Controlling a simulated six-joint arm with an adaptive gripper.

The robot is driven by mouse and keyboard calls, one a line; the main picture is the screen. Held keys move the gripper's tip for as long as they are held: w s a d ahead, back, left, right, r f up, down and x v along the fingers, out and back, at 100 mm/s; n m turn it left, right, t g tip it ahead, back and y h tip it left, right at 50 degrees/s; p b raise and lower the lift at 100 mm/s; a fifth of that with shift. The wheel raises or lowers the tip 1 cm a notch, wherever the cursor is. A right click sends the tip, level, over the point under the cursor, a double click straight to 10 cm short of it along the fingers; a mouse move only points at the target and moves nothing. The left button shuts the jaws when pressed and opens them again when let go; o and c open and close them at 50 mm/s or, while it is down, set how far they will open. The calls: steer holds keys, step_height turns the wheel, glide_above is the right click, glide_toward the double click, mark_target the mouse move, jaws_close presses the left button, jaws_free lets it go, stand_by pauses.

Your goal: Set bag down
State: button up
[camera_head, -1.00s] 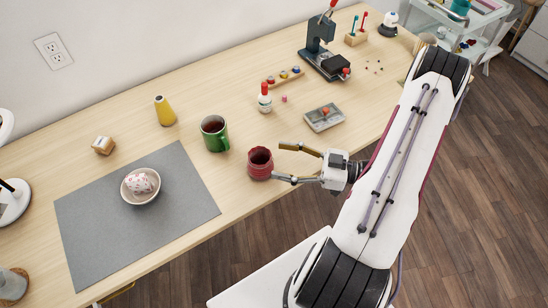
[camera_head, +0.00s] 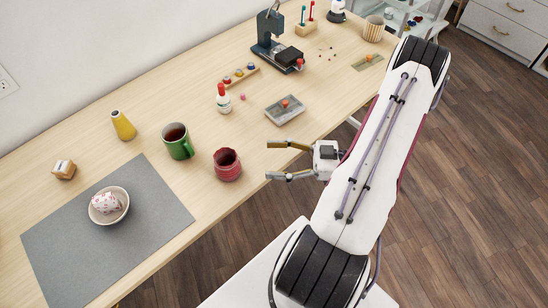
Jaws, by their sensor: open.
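A small dark red, open-topped pot or pouch (camera_head: 228,166) stands upright on the wooden table (camera_head: 200,120) near its front edge. I cannot tell for sure whether it is the bag. My gripper (camera_head: 268,160) is open and empty to the right of it, at the table's front edge, with a clear gap between them. Its two fingers point left toward the red thing. A white, red-patterned bundle (camera_head: 106,202) sits in a pale bowl (camera_head: 123,210) on the grey mat (camera_head: 70,262) at the left; it may be a small bag too.
A green mug (camera_head: 179,146) with dark liquid stands just left of the red thing. Bare table lies between the red thing and the tray.

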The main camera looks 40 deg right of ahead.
stand_by(0.3)
steer(key=w+d+h, duration=0.1)
steer(key=w, duration=0.2)
steer(key=w+d+g+h, duration=0.1)
steer(key=w+d+h, duration=0.1)
steer(key=w, duration=0.1)
steer(key=w+d+h, duration=0.1)
steer(key=w+h, duration=0.1)
steer(key=w, duration=0.1)
steer(key=shift+w+d+r+g, duration=0.15)
steer(key=shift+w+r+g, duration=0.1)
steer(key=shift+r+g, duration=0.15)
steer(key=w+d+r+m+h, duration=0.1)
steer(key=w+d+r+h, duration=0.4)
steer(key=w+r+h, duration=0.5)
steer(key=s+a+r+m+g+h, duration=0.1)
steer(key=s+a+r+m, duration=0.15)
steer(key=r, duration=0.45)
steer(key=s+a+r+m+g+h, duration=0.1)
steer(key=s+a+r+m, duration=0.15)
steer(key=r, duration=0.55)
steer(key=s+a+r+m+g+y, duration=0.2)
steer(key=s+a+m+g+y, duration=0.1)
steer(key=s+a, duration=1.9)
steer(key=shift+a+r+y, duration=0.15)
steer(key=shift+a+y, duration=0.35)
